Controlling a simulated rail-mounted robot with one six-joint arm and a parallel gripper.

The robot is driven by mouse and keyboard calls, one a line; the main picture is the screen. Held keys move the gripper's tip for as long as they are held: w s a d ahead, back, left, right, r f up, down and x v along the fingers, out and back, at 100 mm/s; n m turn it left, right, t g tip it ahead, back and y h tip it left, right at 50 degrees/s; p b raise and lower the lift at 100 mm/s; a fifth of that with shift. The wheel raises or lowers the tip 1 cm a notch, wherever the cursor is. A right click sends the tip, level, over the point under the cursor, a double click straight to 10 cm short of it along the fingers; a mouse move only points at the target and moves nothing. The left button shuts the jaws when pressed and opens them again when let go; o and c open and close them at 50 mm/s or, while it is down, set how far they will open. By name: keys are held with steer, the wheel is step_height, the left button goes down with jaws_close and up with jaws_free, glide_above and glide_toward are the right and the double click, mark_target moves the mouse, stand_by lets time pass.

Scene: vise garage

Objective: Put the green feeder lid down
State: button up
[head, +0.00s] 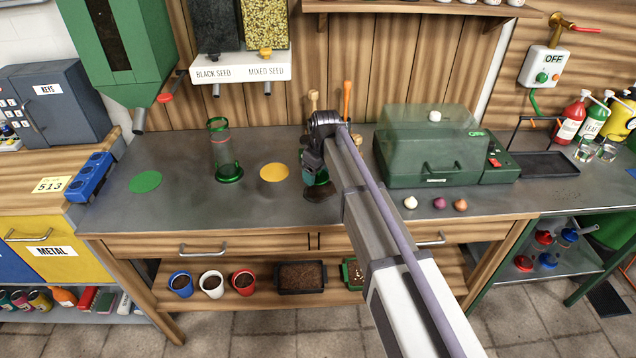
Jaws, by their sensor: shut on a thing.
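My gripper (312,167) points down over the bench, right of the yellow disc. It is shut on a green piece, the feeder lid (323,178), mostly hidden behind the gripper and arm. A dark round spot (322,194) lies just below it on the bench; I cannot tell whether the lid touches the bench. The clear feeder tube (222,152) with green rim and green base stands upright to the left, its top without a visible lid.
A flat green disc (145,181) and yellow disc (274,172) lie on the grey bench (190,204). The dark green box (427,155) stands right of my arm, with several small bulbs before it. Seed dispensers (238,62) hang above. The front left bench is clear.

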mark_target(323, 179)
steer(key=shift+f+p, duration=0.25)
steer(key=shift+p, duration=0.05)
steer(key=shift+f, duration=0.25)
steer(key=o, duration=0.9)
steer(key=shift+r, duration=0.1)
steer(key=shift+r, duration=0.1)
step_height(323, 179, up, 12)
steer(key=s+d+p, duration=0.1)
steer(key=p, duration=1.1)
steer(key=shift+d, duration=0.2)
steer(key=shift+s, duration=0.1)
